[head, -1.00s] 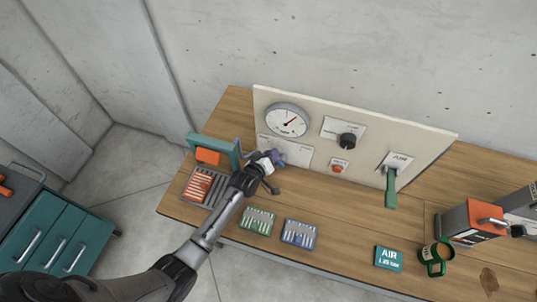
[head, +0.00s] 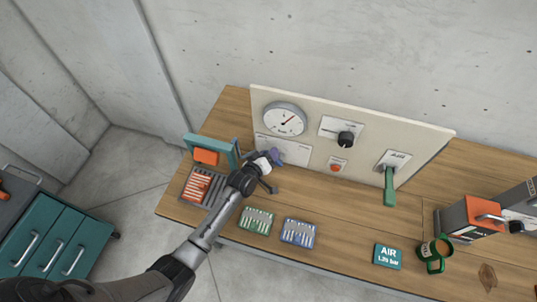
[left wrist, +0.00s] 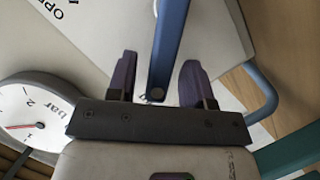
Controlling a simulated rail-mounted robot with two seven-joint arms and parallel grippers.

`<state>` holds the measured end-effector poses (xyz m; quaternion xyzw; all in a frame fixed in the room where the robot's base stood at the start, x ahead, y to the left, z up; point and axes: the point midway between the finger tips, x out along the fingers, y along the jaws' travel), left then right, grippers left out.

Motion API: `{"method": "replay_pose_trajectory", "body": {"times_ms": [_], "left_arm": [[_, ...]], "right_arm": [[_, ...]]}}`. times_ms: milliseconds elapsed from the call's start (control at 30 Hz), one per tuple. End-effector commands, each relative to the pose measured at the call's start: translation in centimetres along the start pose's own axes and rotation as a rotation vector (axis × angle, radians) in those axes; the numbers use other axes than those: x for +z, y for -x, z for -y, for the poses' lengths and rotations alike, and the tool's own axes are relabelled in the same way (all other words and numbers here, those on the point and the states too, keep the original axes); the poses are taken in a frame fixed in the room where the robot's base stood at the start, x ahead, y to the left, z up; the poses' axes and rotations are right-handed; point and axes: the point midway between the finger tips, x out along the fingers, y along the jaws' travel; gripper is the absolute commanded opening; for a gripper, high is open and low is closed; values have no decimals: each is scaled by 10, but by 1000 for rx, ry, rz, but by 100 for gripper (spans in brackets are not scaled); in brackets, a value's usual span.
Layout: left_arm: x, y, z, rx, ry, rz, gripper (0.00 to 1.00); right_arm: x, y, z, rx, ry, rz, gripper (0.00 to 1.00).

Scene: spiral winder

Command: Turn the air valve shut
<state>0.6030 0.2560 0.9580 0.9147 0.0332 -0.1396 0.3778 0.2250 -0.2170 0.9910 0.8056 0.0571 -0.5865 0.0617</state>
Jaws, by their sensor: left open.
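My left gripper (head: 272,160) is at the white plate (head: 270,145) below the round gauge (head: 285,119) in the head view. The left wrist view shows its two purple fingers open (left wrist: 158,78), one on each side of a blue lever (left wrist: 172,35). The lever rises from a dark pivot on a plate marked "OP…"; I see no clear finger contact. The head view hides most of this lever behind the gripper. A green lever (head: 390,188) hangs below a plate reading AIR (head: 395,160) at the right of the panel. My right gripper is not in view.
A teal frame (head: 228,150) and a tray of orange rods (head: 196,187) stand left of the gripper.

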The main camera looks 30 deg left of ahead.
Motion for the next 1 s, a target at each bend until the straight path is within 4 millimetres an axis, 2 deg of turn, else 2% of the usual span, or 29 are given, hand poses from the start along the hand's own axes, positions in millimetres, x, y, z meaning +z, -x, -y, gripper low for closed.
{"method": "replay_pose_trajectory", "body": {"times_ms": [167,267,700,1000], "left_arm": [[0,2,0,0,-1,0,47],[1,11,0,-1,-1,1,47],[0,93,0,-1,0,0,47],[1,130,0,-1,0,1,47]], "right_arm": [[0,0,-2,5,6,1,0],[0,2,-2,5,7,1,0],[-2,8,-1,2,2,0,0],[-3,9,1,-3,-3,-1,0]]}}
